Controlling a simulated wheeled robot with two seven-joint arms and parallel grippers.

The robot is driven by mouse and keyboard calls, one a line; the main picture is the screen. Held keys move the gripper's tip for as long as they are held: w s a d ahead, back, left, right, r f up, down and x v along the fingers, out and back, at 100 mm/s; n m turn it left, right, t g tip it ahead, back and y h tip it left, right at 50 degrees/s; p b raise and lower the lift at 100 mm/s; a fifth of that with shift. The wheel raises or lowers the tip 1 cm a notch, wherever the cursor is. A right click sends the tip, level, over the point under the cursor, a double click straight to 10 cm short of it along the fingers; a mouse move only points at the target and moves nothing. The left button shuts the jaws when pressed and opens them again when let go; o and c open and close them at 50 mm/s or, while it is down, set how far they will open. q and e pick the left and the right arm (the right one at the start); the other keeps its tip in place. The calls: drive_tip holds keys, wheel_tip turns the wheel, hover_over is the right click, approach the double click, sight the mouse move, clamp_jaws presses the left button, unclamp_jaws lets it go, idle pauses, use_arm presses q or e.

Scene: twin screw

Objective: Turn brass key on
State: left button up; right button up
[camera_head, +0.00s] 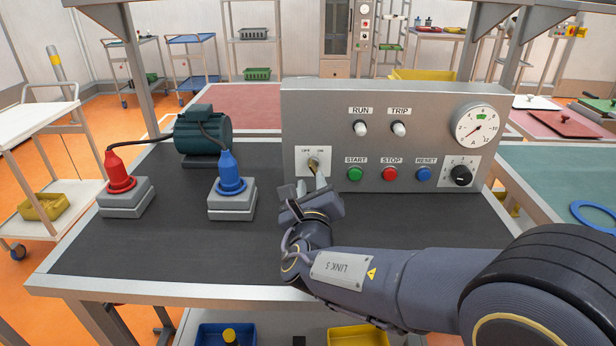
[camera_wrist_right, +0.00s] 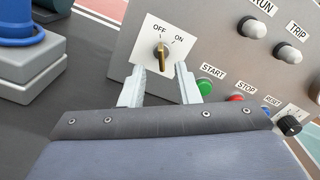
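The brass key (camera_wrist_right: 160,57) sits in a switch on a white plate (camera_wrist_right: 150,45) marked OFF and ON. In the wrist view it stands nearly upright, its upper end toward the OFF side. In the head view the key (camera_head: 313,163) is small, at the left of the grey control panel (camera_head: 440,100). My right gripper (camera_wrist_right: 160,69) is open, one pale finger on each side below the key, with gaps to it on both sides; it appears not to touch the key. In the head view the right gripper (camera_head: 312,184) is just below the plate. My left gripper is not in view.
The panel also has a green START button (camera_head: 355,174), a red STOP button (camera_head: 390,174), a blue RESET button (camera_head: 424,174), two white knobs, a black dial (camera_head: 460,176) and a gauge (camera_head: 479,127). Red (camera_head: 120,175) and blue (camera_head: 230,172) plugs and a motor (camera_head: 203,132) stand left.

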sight(312, 170)
drive_tip(key=w, duration=0.5)
drive_tip(key=shift+w, duration=0.2)
clamp_jaws()
